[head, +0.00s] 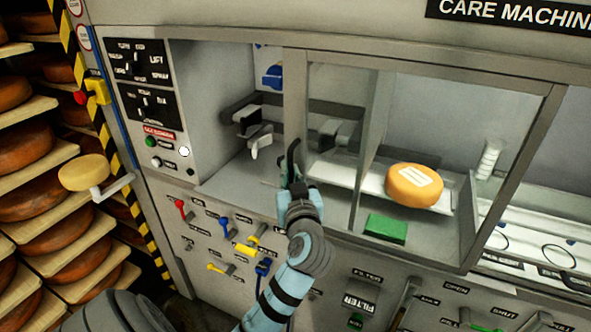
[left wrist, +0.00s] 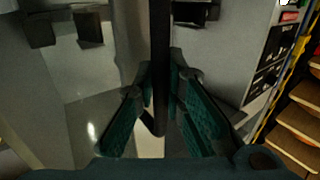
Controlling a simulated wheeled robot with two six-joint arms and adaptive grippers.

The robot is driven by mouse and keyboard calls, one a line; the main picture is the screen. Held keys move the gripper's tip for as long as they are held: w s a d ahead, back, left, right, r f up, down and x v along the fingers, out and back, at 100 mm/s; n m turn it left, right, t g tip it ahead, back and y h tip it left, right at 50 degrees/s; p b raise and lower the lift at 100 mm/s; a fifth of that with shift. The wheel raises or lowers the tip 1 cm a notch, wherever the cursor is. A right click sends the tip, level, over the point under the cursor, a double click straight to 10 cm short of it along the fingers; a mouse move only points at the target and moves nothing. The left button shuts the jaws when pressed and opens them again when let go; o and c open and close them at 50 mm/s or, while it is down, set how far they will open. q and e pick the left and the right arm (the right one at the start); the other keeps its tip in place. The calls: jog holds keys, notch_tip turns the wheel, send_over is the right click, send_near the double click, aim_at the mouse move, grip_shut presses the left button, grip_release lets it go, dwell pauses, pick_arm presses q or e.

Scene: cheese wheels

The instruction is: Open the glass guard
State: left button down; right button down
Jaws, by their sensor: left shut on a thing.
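The glass guard (head: 432,72) is a grey-framed clear pane on the front of the machine. It stands over the middle and right of the bay, and the bay's left part shows uncovered. My left gripper (head: 292,165) is at the guard's left upright. In the left wrist view my left gripper (left wrist: 162,112) has its teal-padded fingers on both sides of a dark upright bar (left wrist: 161,60), which looks like the guard's handle, and is shut on it. The gripper hides most of the handle in the head view. My right gripper is not in view.
Behind the glass are an orange cheese wheel (head: 414,186) on a white tray and a green block (head: 386,229). Coloured levers, among them a red one (head: 181,208), stick out below the bay. Shelves of cheese (head: 40,205) stand at the left, beside a crank with a round yellow knob (head: 84,172).

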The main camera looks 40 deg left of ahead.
pick_arm(q)
jog(key=shift+w+d, duration=0.15)
jog(key=shift+d, duration=0.2)
jog(key=c, duration=1.7)
grip_release()
jog(key=shift+d, duration=0.15)
jog(key=shift+o, duration=0.2)
